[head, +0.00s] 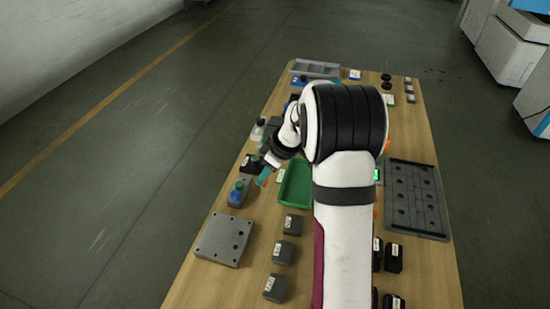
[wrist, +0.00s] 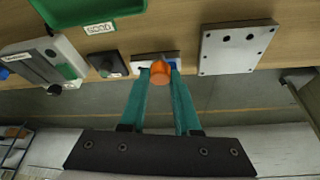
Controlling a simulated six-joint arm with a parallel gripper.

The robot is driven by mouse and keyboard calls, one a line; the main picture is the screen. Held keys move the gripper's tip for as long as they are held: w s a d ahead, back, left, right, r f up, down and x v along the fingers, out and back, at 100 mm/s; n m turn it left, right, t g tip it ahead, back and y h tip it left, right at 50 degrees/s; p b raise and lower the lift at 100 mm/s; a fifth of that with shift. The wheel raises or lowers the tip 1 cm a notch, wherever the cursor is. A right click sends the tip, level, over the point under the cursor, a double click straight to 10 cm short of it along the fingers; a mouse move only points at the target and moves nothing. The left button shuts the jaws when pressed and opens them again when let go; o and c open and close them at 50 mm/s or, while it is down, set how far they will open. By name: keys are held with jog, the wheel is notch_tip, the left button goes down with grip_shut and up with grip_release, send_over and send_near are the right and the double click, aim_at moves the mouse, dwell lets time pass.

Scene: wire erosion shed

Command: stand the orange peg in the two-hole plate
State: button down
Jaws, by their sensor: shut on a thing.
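The orange peg (wrist: 161,72) shows in the wrist view between the teal fingertips of my gripper (wrist: 161,78), which is shut on it. I see mainly its rounded end; the rest is hidden. In the head view my gripper (head: 264,177) is over the left side of the table, left of the green tray, and I cannot make out the peg there. The two-hole plate (head: 218,245) is a grey square at the near left of the table, with small corner screws. Its two dark holes are empty. In the wrist view the plate (wrist: 233,58) is right of the peg.
A green tray (head: 283,204) lies right of my gripper. A grey block with a blue-and-green top (head: 238,191) stands between gripper and plate. Several small labelled grey blocks (head: 284,252) line up right of the plate. A dark panel with holes (head: 417,197) is at the right.

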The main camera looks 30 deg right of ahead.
jog(key=s+a+f+n+g+y, duration=0.15)
jog(key=s+a+n+g, duration=0.35)
jog(key=a+n, duration=0.55)
jog(key=t, duration=0.1)
send_over(238, 235)
jog(key=d, duration=0.2)
jog(key=shift+y, duration=0.35)
jog(key=shift+a+f, duration=0.15)
jog(key=shift+f, duration=1.05)
jog(key=shift+a+f, duration=0.1)
jog(key=shift+f, duration=1.1)
jog(key=shift+f, duration=1.3)
jog(key=c, duration=0.5)
grip_release()
jog(key=shift+c, duration=0.2)
notch_tip(238, 235, up, 7)
